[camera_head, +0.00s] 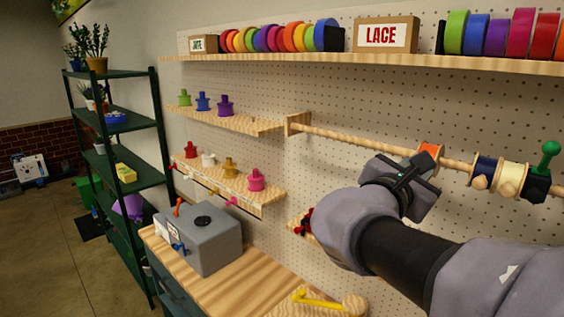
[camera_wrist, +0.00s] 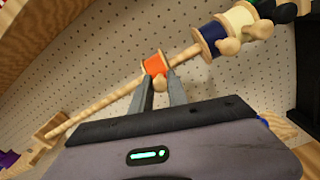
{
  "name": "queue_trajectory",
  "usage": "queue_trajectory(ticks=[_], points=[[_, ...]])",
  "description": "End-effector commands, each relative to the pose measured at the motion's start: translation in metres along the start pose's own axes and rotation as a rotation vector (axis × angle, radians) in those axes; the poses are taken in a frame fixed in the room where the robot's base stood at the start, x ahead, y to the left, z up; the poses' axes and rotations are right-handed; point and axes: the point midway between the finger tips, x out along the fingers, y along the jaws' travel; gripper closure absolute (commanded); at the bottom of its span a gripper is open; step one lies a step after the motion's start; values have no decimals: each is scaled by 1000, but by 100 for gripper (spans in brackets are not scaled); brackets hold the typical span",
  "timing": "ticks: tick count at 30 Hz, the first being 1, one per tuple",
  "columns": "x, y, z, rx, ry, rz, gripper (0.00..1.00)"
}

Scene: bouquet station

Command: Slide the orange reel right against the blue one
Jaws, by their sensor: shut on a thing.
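The orange reel (camera_head: 431,151) sits on a wooden rod (camera_head: 350,139) fixed along the pegboard; it also shows in the wrist view (camera_wrist: 154,65). My gripper (camera_wrist: 158,80) is shut on it from the front, one finger on each side. The dark blue reel (camera_head: 486,168) is on the same rod to the right and also shows in the wrist view (camera_wrist: 209,39). A stretch of bare rod lies between the orange and blue reels, so they are apart. In the head view my gripper (camera_head: 424,165) hides part of the orange reel.
A cream reel (camera_head: 511,177) stands right of the blue one, then a black end piece with a green knob (camera_head: 550,150). A shelf (camera_head: 380,62) with ribbon rolls runs above the rod. A grey box (camera_head: 205,240) stands on the bench at lower left.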

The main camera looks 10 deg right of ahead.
Motion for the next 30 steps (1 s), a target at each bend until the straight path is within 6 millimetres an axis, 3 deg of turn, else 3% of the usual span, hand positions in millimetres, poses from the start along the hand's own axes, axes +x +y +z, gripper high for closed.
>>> queue_trajectory(ticks=[6,17,18,20,30], points=[[0,-12,4,1,-1,0,100],[0,-12,5,1,-1,0,100],[0,-12,5,1,-1,0,72],[0,-12,5,1,-1,0,61],[-2,-12,4,1,0,1,58]])
